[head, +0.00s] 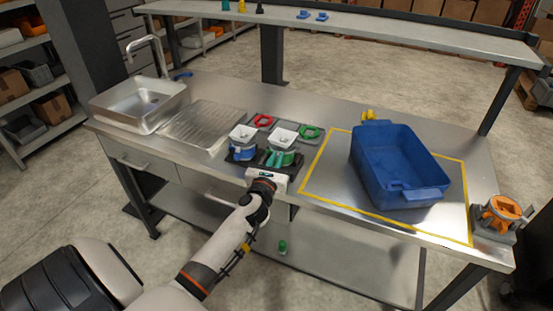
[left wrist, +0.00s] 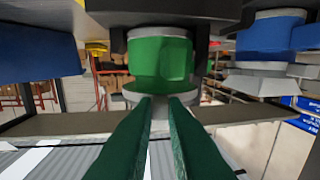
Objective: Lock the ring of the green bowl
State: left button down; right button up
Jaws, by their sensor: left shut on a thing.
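The green bowl's unit (head: 282,158) stands in the dispenser row in the head view, with a white square bowl (head: 284,137) on its green base. In the left wrist view, which looks upside down, the green ring body (left wrist: 160,62) hangs at the top centre with a grey rim. My left gripper (head: 277,160) is at the front of the green unit. Its two green fingers (left wrist: 164,100) are close together at the green ring's edge in the wrist view. What lies between the tips is hidden. My right gripper is not in view.
A blue unit with a white bowl (head: 243,137) stands just left of the green one. A red ring (head: 263,121) and a green ring (head: 309,132) lie behind. A blue crate (head: 392,170) stands right, inside a yellow outline. An orange device (head: 501,213) is at the far right.

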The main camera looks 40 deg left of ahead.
pick_arm(q)
jog(key=c, duration=1.4)
grip_release()
jog(key=shift+c, duration=0.2)
jog(key=b+v, duration=0.1)
jog(key=v, duration=1.1)
jog(key=shift+f, duration=0.1)
